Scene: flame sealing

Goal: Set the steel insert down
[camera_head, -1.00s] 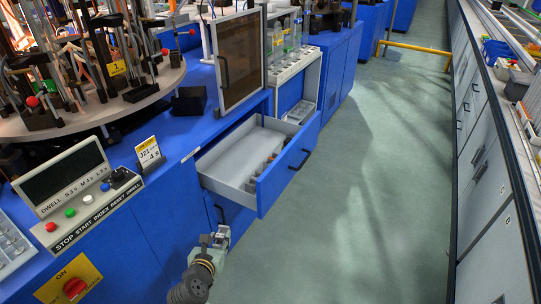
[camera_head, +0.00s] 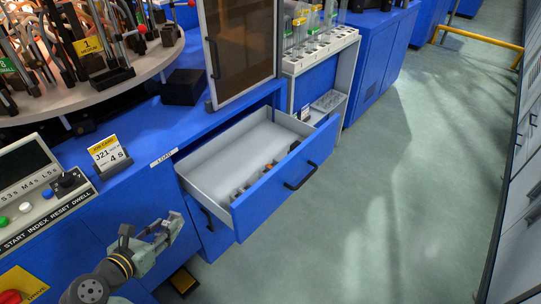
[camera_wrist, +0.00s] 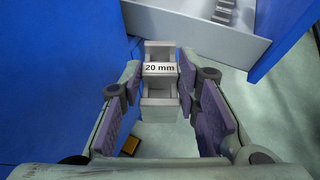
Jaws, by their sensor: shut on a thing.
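The steel insert (camera_wrist: 160,88) is a grey block with open pockets and a "20 mm" label. In the wrist view it sits between the purple-padded fingers of my gripper (camera_wrist: 160,95), which is shut on it. In the head view my gripper (camera_head: 160,230) is in front of the blue cabinet, left of and below the open drawer (camera_head: 238,212). The insert is too small to make out clearly there. The drawer also shows at the top of the wrist view (camera_wrist: 190,35), beyond the insert, with grey parts inside it.
Several small parts (camera_head: 255,182) lie along the drawer's front side; its back part is bare. A job card (camera_head: 110,155), a control panel (camera_head: 45,200) and a round fixture table (camera_head: 100,85) stand on the blue bench. The floor at right is clear.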

